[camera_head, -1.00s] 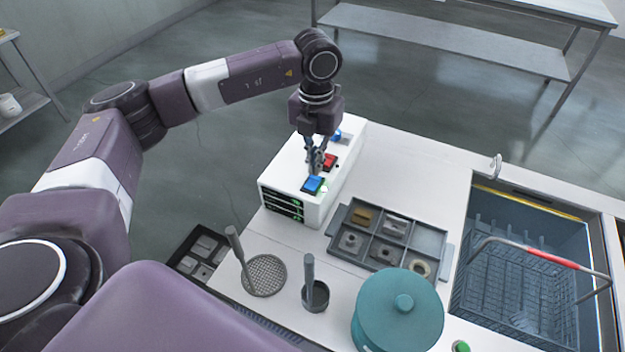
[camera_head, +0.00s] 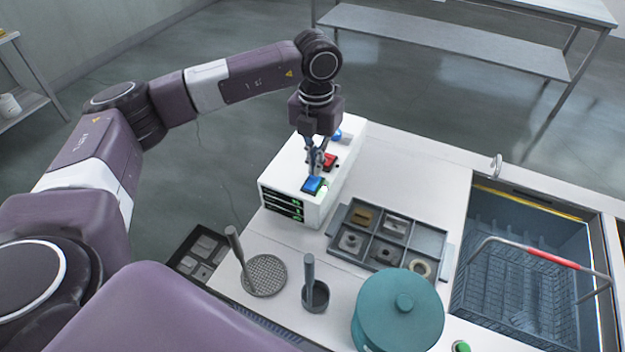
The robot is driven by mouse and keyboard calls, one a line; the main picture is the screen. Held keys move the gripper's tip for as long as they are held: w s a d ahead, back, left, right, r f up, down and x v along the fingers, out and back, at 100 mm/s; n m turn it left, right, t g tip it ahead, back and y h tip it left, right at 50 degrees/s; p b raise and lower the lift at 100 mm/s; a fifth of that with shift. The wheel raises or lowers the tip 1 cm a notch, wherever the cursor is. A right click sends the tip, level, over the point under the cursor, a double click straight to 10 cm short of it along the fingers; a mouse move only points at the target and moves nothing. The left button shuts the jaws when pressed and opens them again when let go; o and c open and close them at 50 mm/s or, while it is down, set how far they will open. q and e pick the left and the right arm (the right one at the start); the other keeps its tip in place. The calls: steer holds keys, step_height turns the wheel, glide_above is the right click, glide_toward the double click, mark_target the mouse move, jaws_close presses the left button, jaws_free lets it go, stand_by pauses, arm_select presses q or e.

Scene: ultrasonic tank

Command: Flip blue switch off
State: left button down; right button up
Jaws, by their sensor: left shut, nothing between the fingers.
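A blue rocker switch (camera_head: 312,185) sits on top of the white control box (camera_head: 284,178), near its front edge. Green displays show on the box's front face. My right gripper is not in view.
A grey compartment tray (camera_head: 418,235) with small parts stands right of the box. A teal lidded pot (camera_head: 398,320), a mesh strainer (camera_head: 264,276) and a small cup (camera_head: 315,296) stand in front. A sink with a blue basket (camera_head: 520,290) is at right.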

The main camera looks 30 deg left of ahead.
mark_target(315, 177)
arm_select(q)
steer(key=shift+f+b, duration=0.8)
steer(key=shift+f, duration=0.3)
steer(key=shift+r, duration=0.15)
steer(key=shift+r+p, duration=2)
steer(key=shift+r, duration=1.45)
steer(key=shift+f, duration=0.1)
